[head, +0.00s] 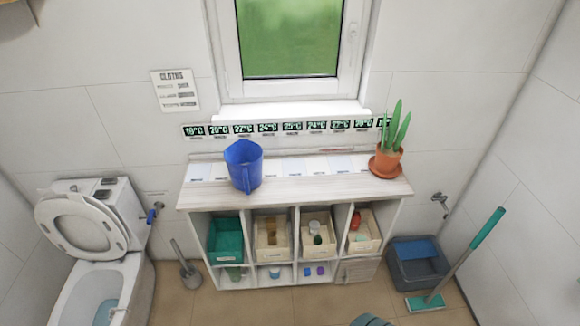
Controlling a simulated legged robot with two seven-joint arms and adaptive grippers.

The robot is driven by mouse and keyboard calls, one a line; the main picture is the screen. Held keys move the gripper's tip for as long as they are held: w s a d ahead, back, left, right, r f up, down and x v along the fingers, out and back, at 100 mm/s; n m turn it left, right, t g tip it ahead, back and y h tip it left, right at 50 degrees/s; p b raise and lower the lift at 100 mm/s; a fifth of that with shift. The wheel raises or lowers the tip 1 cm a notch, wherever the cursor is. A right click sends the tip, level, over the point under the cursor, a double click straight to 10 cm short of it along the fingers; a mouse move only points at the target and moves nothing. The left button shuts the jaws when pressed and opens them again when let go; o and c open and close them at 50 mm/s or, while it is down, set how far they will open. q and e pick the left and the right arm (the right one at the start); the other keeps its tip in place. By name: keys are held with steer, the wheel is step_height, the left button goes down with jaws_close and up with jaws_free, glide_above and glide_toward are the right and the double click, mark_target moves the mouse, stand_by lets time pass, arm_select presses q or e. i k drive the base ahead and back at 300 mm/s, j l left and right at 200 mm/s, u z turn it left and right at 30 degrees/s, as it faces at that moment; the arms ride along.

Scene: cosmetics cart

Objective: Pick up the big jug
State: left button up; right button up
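The big jug (243,167) is blue and stands upright on the left part of the top of a white shelf unit (300,188). Its handle faces the front, toward me. Nothing is touching the jug from my side. Neither of my grippers shows in the head view.
A potted plant (387,160) stands at the shelf top's right end. Bins, including a teal one (226,240), fill the compartments below. A toilet (95,245) is at left; a mop (470,255) and grey bucket (418,270) are at right. The shelf top between jug and plant is mostly clear.

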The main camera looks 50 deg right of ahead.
mark_target(244, 158)
steer(key=z, duration=1.2)
steer(key=u, duration=1.35)
steer(key=z, duration=1.35)
steer(key=i+l+u, duration=0.4)
steer(key=i+l, duration=0.3)
